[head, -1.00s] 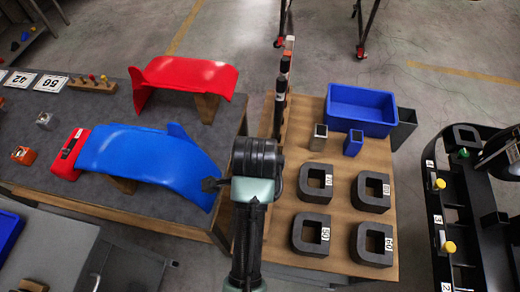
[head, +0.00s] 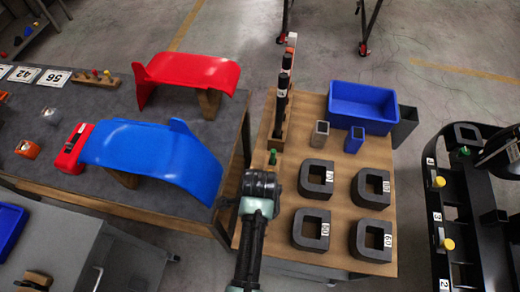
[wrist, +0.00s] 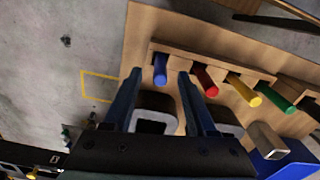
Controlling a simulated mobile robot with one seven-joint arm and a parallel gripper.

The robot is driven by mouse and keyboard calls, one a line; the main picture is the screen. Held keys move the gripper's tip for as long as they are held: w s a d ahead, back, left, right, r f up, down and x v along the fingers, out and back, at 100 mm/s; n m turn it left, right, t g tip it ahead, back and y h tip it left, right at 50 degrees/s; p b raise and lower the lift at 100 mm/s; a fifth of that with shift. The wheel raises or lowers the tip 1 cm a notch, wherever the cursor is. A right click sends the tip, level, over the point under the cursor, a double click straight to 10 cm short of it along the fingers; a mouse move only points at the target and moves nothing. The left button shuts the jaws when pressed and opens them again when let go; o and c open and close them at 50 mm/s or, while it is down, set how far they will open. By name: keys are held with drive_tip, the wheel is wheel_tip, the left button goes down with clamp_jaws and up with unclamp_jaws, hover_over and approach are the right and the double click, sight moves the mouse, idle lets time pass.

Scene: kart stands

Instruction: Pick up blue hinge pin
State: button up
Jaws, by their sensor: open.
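The blue hinge pin (wrist: 160,69) stands at the left end of a wooden rack (wrist: 215,60) in the wrist view. In that view it shows between the two fingers of my gripper (wrist: 159,76), near their tips. The gripper is open and I see nothing held. I cannot tell how far the tips are from the pin. In the same rack stand a red pin (wrist: 206,80), a yellow pin (wrist: 244,90) and a green pin (wrist: 278,97). In the head view my arm hides the fingertips, and I cannot make out the blue pin.
Several dark square rings (head: 316,178) stand on the wooden table (head: 335,255). A metal square tube (head: 319,134), a blue tube (head: 354,139) and a blue bin (head: 362,105) stand farther back. A grey table (head: 60,125) with red and blue panels is at left.

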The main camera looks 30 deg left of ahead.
drive_tip(key=shift+f, duration=0.55)
clamp_jaws()
idle(1.0)
